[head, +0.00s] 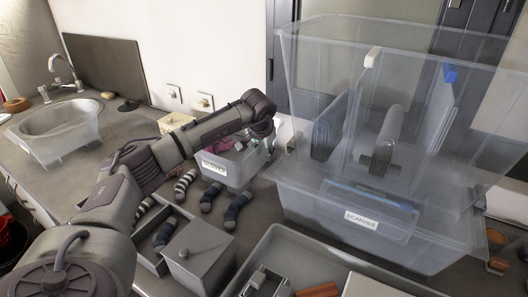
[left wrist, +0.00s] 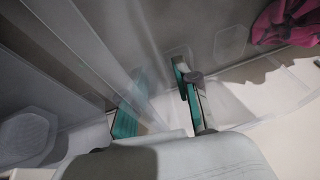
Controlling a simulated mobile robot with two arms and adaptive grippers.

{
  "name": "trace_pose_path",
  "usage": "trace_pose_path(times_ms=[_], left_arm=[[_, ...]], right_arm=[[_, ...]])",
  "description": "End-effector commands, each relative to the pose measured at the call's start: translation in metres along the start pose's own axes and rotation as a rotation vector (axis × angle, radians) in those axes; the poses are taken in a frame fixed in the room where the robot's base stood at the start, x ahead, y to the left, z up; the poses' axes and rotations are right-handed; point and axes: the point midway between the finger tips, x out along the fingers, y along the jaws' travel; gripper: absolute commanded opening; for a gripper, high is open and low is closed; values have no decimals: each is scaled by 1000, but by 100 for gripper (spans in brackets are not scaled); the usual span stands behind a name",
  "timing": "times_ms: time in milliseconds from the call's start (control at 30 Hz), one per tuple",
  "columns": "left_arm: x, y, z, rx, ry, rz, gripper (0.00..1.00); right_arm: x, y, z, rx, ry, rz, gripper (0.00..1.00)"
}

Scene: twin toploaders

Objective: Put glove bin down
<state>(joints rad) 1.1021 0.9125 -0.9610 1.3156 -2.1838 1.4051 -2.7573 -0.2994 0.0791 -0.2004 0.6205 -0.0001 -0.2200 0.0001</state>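The glove bin (head: 232,176) is a small translucent box with a white front label. It appears to rest on the counter in the middle of the head view, with dark pink cloth inside. My left arm reaches over it, and my left gripper (head: 264,146) is at its back right side, partly hidden. In the left wrist view the two teal-padded fingers (left wrist: 162,100) stand apart. A clear plastic wall passes by the left finger; I cannot tell whether either finger touches it. Pink cloth (left wrist: 285,24) shows at the top right. My right gripper is not in view.
Large stacked clear bins, the lower labelled SCARVES (head: 362,219), stand close on the right. Several striped socks (head: 210,196) lie before the glove bin. A grey box (head: 199,254) and a grey tray (head: 252,262) are in front.

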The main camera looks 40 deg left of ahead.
Motion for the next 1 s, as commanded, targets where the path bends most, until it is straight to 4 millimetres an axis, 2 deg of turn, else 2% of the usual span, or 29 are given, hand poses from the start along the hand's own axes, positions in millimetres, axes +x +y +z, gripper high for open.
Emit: trace_pose_path(times_ms=[167, 500, 600, 767, 867, 1000], left_arm=[[-17, 0, -2, 1, 4, 0, 31], [-88, 0, -2, 0, 6, 0, 31], [-104, 0, -2, 0, 4, 1, 31], [-119, 0, -2, -5, 1, 0, 32], [-123, 0, -4, -70, -8, 1, 32], [-127, -1, -11, -329, -43, -5, 32]], right_arm=[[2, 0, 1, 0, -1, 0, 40], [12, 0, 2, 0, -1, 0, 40], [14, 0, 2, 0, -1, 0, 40], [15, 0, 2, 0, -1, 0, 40], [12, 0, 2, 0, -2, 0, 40], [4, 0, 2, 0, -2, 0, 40]])
